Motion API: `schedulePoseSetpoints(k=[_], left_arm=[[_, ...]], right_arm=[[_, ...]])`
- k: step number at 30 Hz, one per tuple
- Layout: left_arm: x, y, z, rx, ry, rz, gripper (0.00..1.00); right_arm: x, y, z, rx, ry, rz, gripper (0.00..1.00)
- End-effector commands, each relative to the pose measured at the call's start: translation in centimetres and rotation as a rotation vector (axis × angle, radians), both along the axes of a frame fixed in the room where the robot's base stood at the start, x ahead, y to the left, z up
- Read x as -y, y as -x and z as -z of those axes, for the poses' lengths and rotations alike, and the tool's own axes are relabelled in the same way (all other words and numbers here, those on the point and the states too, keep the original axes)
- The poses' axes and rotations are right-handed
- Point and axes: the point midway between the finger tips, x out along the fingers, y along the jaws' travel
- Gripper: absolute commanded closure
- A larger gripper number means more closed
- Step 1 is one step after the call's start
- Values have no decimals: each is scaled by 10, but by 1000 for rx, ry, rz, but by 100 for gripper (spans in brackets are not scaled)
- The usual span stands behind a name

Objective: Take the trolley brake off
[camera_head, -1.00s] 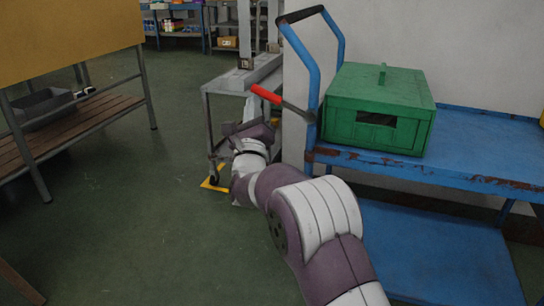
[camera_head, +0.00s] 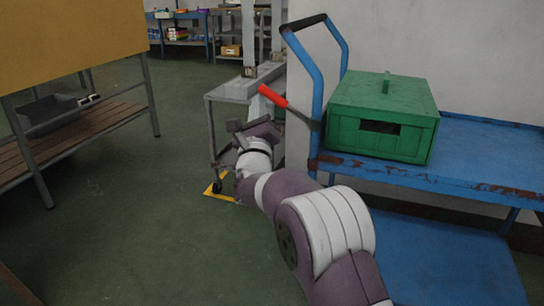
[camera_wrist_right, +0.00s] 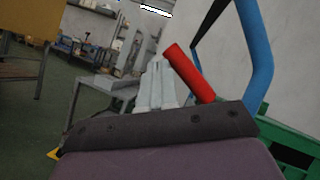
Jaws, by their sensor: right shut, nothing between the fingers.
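The blue trolley (camera_head: 480,155) stands at the right. Its brake lever has a red grip (camera_head: 272,96) on a dark rod beside the blue push handle (camera_head: 314,75). The lever slants up and to the left from the trolley's end. My right gripper (camera_head: 256,106) is shut and empty, just below and left of the red grip; whether it touches cannot be told. In the right wrist view the shut pale fingers (camera_wrist_right: 157,85) stand left of the red grip (camera_wrist_right: 189,73), which partly passes behind my gripper's dark body. My left gripper is out of view.
A green box (camera_head: 383,115) with a top handle sits on the trolley. A grey stand (camera_head: 232,90) is just behind my right gripper, above yellow floor marking (camera_head: 218,186). A bench with a slatted shelf (camera_head: 90,125) is at left. Green floor between is clear.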

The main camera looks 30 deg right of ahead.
Motion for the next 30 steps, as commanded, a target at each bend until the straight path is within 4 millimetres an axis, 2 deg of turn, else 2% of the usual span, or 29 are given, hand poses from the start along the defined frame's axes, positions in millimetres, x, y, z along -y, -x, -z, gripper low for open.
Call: schedulePoseSetpoints(k=[4,8,9,15,22,30], left_arm=[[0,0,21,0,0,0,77],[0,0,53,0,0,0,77],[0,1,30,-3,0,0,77],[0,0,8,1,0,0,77],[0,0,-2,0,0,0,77],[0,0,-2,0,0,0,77]], right_arm=[[-5,-6,20,-1,0,-1,100],[-13,-16,50,0,0,0,100],[-23,-12,36,-3,0,-3,100],[-62,4,58,-4,0,-2,100],[-89,15,77,-2,0,0,100],[-93,18,83,-1,-1,2,100]])
